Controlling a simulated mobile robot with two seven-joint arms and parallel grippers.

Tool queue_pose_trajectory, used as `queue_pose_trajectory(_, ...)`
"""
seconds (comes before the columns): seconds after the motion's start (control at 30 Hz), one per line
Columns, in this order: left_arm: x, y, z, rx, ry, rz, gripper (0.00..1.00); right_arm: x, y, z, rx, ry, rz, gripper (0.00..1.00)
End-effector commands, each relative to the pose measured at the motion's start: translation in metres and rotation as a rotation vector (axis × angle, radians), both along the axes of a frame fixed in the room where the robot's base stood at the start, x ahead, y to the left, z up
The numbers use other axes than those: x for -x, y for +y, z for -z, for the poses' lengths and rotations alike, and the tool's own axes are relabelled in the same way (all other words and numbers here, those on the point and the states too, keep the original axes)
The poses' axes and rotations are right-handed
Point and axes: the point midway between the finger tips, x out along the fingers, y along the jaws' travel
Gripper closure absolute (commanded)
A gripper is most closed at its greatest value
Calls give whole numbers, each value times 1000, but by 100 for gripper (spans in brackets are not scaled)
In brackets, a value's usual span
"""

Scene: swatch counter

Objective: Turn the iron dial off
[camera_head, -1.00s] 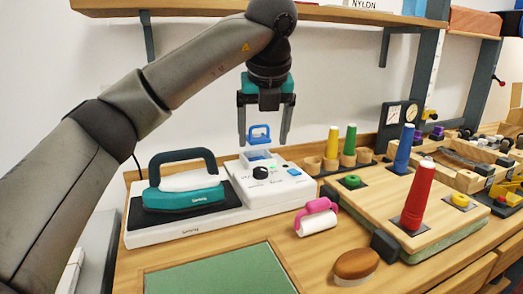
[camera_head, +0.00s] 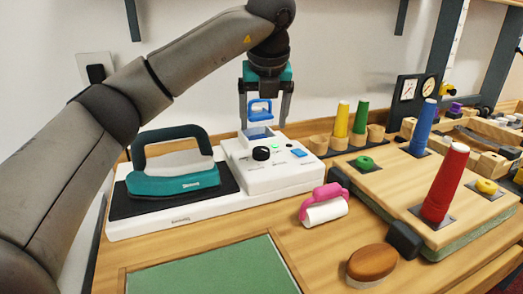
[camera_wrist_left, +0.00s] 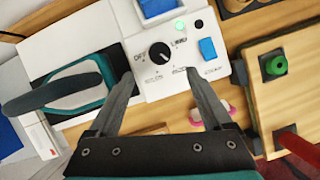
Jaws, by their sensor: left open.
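The black iron dial (camera_head: 261,154) sits on top of the white control box (camera_head: 290,180). It also shows in the left wrist view (camera_wrist_left: 160,54), with a small white mark and printed labels around it, OFF to its left. A small green light (camera_wrist_left: 179,26) glows near it. The teal iron (camera_head: 175,178) rests on a dark pad beside the box. My left gripper (camera_head: 264,121) is open and empty, pointing down above the back of the box. In the wrist view the dial lies between and just beyond its fingertips (camera_wrist_left: 162,74). My right gripper is out of view.
A blue switch (camera_head: 298,153) and a blue-handled part (camera_head: 260,108) are on or behind the box. A pink-handled roller (camera_head: 325,207) and wooden brush (camera_head: 372,262) lie in front. A wooden board with coloured cones (camera_head: 400,180) stands right. A green mat (camera_head: 215,270) is clear.

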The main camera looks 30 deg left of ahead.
Motion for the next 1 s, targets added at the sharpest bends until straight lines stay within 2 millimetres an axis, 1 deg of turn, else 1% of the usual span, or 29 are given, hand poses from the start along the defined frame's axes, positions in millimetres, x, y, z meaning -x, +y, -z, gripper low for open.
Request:
queue_pose_trajectory(0.03, -2, 2, 9, -1, 2, -2, 17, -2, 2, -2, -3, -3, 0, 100)
queue_pose_trajectory(0.3, -14, 10, 45, 0, 2, -3, 17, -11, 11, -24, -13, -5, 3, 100)
queue_pose_trajectory(0.6, -26, 18, 77, 0, 0, -1, 17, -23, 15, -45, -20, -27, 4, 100)
queue_pose_trajectory(0.77, -29, 19, 84, 0, 0, -1, 17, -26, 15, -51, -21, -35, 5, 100)
queue_pose_trajectory(1.0, -29, 20, 85, 0, -1, -1, 17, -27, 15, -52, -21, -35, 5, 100)
